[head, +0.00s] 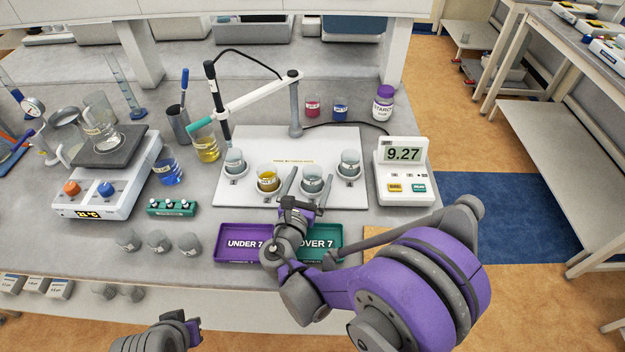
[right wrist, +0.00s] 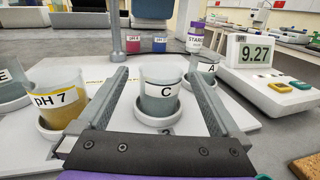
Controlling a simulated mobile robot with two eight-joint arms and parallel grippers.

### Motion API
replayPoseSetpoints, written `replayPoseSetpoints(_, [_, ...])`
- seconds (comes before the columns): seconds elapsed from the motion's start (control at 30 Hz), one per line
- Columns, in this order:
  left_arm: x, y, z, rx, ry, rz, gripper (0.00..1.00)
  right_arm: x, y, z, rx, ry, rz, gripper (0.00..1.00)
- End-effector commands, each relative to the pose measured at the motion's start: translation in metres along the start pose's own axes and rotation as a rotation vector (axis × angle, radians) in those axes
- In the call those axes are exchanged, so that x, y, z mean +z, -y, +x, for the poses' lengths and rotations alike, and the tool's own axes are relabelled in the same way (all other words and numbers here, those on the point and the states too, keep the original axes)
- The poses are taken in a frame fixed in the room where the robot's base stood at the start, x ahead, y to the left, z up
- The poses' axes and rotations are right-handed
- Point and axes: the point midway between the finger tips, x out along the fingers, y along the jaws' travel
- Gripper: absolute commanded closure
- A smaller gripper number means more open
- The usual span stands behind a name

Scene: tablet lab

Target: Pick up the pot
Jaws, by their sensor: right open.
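Several small glass pots stand in round holders on a white board (head: 262,150). The pot labelled C (head: 312,180) is grey-green and stands upright in its holder; in the right wrist view the pot (right wrist: 159,105) is between my fingers. My right gripper (head: 311,184) is open, with one finger on each side of pot C; I see gaps on both sides. The gripper also shows in the right wrist view (right wrist: 158,85). Part of my left gripper (head: 178,332) shows at the bottom edge of the head view, its jaws unclear.
The yellow pH 7 pot (head: 268,180) stands just left of pot C, and pot A (head: 349,163) behind right. Another pot (head: 235,161) is at far left. The meter (head: 403,168) reads 9.27. The purple UNDER 7 tray (head: 232,256) and green OVER 7 tray (head: 334,233) lie in front.

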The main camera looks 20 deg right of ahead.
Motion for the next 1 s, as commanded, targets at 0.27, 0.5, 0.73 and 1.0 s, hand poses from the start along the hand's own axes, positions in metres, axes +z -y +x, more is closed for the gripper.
replayPoseSetpoints(0.27, [-0.007,0.000,-0.008,0.000,-0.005,0.000,1.00,0.002,0.000,0.045,-0.003,0.001,0.000,0.00])
replayPoseSetpoints(0.5, [-0.007,0.000,-0.008,0.000,-0.005,0.000,1.00,0.001,0.001,0.052,-0.001,0.000,0.000,0.00])
replayPoseSetpoints(0.73, [-0.007,0.000,-0.008,0.000,-0.005,0.000,1.00,0.001,0.000,0.052,-0.001,0.000,0.000,0.23])
replayPoseSetpoints(1.0, [-0.007,0.000,-0.008,0.000,-0.005,0.000,1.00,0.001,0.000,0.052,-0.001,0.000,0.000,0.72])
